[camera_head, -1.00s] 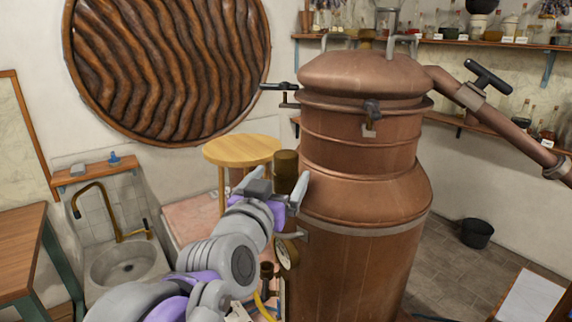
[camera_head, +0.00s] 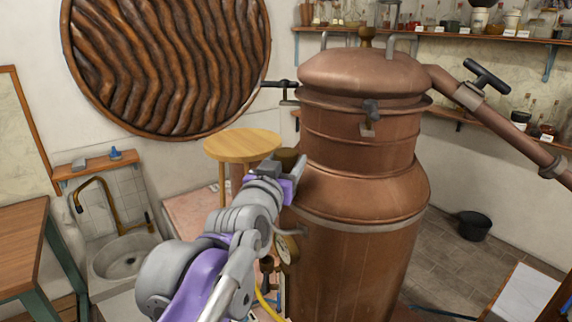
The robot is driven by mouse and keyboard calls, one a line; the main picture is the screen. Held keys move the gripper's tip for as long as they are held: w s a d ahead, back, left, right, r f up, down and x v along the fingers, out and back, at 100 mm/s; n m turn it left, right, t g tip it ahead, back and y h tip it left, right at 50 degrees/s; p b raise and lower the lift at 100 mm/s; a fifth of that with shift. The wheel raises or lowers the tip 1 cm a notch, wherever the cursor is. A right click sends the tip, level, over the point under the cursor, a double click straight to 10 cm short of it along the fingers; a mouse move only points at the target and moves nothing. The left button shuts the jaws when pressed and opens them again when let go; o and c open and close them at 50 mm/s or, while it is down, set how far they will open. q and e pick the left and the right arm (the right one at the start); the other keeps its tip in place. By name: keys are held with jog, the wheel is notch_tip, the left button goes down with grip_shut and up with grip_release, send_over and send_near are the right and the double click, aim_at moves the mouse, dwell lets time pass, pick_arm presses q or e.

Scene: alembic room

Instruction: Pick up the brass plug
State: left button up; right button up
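A dark brass cylinder (camera_head: 287,156), which looks like the brass plug, shows at the left side of the copper still. Its lower part is hidden behind my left gripper (camera_head: 284,170). The gripper's fingers overlap the cylinder in the picture, with its top showing above them. I cannot tell whether they touch or grip it. My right gripper is out of view. A small brass knob (camera_head: 366,37) stands on top of the still's lid.
The large copper still (camera_head: 360,180) stands right beside my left gripper. A round wooden stool (camera_head: 240,145) is behind the gripper. A sink (camera_head: 122,258) is at the left.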

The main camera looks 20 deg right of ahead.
aim_at(286, 151)
pick_arm(q)
grip_shut()
jog(key=shift+r, duration=0.15)
notch_tip(286, 151, up, 18)
jog(key=p, duration=0.1)
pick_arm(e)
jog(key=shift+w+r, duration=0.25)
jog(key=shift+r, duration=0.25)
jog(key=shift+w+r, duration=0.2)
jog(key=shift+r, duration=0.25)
